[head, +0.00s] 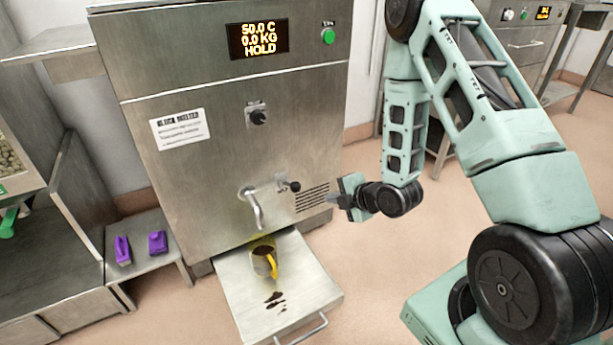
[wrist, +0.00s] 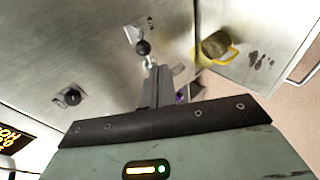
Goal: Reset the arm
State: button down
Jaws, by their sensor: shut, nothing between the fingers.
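My gripper (head: 338,201) is at the end of my pale green arm, in the free space to the right of the steel block melter (head: 200,180). Its fingers are shut with nothing between them. In the wrist view the closed fingers (wrist: 158,85) show in front of the melter's front panel, below a black-knobbed lever. The gripper is apart from the cup and the shelf. A cup with a yellow handle (head: 265,261) stands under the spout on the pull-out shelf, and it also shows in the wrist view (wrist: 216,45). Its contents look brown.
Brown spills (head: 274,299) mark the pull-out shelf (head: 310,283). The spout (head: 252,208) and lever (head: 289,186) stick out from the melter. The floor (head: 370,270) right of the shelf is clear.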

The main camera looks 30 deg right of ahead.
jog(key=s+a+r+m+g, duration=0.2)
jog(key=a+r+m+g, duration=0.15)
jog(key=a, duration=0.35)
jog(key=s+a+r+m+g, duration=0.2)
jog(key=a+r, duration=0.3)
jog(key=a, duration=0.3)
jog(key=s+a+r+m+g+h, duration=0.1)
jog(key=s+a+r+m+g, duration=0.4)
jog(key=s, duration=0.6)
jog(key=s+a+r+m+h, duration=0.1)
jog(key=s+a+r, duration=0.4)
jog(key=s, duration=0.6)
notch_tip(320, 180, up, 36)
jog(key=d+p, duration=0.1)
jog(key=p, duration=3.3)
jog(key=shift+s+d, duration=0.2)
jog(key=shift+d, duration=0.1)
